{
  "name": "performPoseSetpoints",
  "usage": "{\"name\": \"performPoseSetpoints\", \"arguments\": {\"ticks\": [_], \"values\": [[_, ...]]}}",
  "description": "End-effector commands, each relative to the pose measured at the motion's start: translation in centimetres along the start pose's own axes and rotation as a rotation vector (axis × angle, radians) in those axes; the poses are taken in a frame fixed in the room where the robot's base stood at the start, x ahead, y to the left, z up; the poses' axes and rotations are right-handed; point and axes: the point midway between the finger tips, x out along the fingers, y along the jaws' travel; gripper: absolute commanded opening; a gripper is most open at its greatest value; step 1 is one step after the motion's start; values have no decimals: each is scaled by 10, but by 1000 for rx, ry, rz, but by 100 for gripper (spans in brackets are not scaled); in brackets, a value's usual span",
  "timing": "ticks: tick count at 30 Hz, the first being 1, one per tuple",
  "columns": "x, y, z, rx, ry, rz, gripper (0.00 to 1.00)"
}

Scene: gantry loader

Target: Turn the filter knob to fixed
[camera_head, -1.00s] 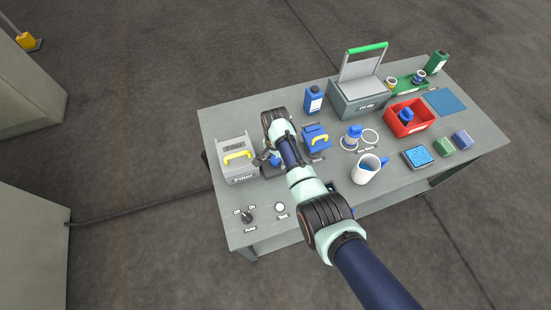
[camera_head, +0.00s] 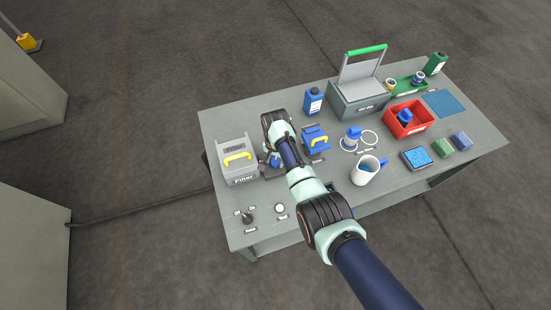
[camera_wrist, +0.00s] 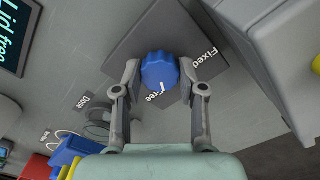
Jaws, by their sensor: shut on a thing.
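The blue ribbed filter knob (camera_wrist: 160,68) is in the upper middle of the wrist view, on a dark grey plate. My gripper (camera_wrist: 160,74) is shut on it, one finger on each side. A short white mark on the knob points down towards the "Free" label (camera_wrist: 160,96). The "Fixed" label (camera_wrist: 200,66) is to the right of the knob, partly behind the right finger. In the head view the grey filter box (camera_head: 241,181) stands left of my gripper (camera_head: 273,160). There my arm largely hides the knob.
A blue caddy (camera_head: 316,141) stands close to the right of my gripper in the head view. A white jug (camera_head: 366,172) and a red bin (camera_head: 420,126) are further right. A pump switch (camera_head: 248,217) and a round button (camera_head: 280,208) are near the front left edge.

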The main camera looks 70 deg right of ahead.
Motion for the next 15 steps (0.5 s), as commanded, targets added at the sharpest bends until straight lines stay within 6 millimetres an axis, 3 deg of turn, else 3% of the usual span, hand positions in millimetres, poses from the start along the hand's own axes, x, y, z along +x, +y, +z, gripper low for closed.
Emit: {"name": "performPoseSetpoints", "arguments": {"ticks": [15], "values": [[-1,0,0,-486,0,0,6]]}}
